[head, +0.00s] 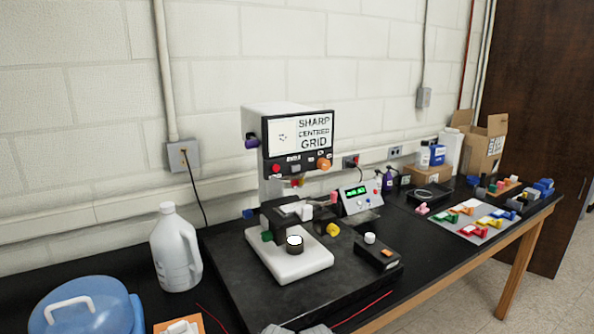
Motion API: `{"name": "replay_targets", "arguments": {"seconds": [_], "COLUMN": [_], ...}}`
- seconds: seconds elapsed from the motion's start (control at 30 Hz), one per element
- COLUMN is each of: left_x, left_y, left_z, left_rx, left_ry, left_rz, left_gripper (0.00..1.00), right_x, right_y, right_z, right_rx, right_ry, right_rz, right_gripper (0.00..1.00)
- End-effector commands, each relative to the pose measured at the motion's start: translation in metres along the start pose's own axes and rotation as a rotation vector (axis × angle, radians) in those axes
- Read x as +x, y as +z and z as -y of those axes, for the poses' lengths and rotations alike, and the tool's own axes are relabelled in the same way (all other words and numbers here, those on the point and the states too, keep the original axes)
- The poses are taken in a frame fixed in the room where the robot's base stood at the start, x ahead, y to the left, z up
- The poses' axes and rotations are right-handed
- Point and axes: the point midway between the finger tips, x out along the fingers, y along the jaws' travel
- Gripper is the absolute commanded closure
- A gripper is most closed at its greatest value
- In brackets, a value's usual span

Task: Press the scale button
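A microscope-like device stands on the black bench, with a screen (302,132) reading "SHARP CENTRED GRID". Below the screen are a red button (276,169), an orange knob (324,164) and small labelled controls too small to read. A black control box (378,256) with a white knob (370,238) and an orange button (387,252) sits to the right of the device's white stage (290,262). A grey box with a green display (356,191) stands behind it. I cannot tell which control is the scale button. Neither gripper is in view.
A white jug (175,250) and a blue-lidded container (82,308) stand at the left. A mat (464,236) with coloured parts and cardboard boxes (485,150) are at the right. Red wires lie near the front. A grey piece shows at the bottom edge, unclear.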

Motion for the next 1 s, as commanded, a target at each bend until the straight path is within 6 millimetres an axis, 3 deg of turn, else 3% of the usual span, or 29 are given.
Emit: {"name": "replay_targets", "arguments": {"seconds": [0.07, 0.7, 1.0], "left_x": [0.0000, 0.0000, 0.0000], "left_y": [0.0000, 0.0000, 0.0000], "left_z": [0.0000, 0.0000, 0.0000], "left_rx": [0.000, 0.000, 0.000], "left_ry": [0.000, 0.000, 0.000], "left_rz": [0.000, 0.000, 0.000], "left_gripper": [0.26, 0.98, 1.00], "right_x": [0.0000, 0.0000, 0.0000], "right_y": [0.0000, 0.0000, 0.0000], "right_z": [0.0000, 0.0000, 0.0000], "right_rx": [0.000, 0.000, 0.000], "right_ry": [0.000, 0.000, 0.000], "right_rz": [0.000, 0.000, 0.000], "right_gripper": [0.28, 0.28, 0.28]}}
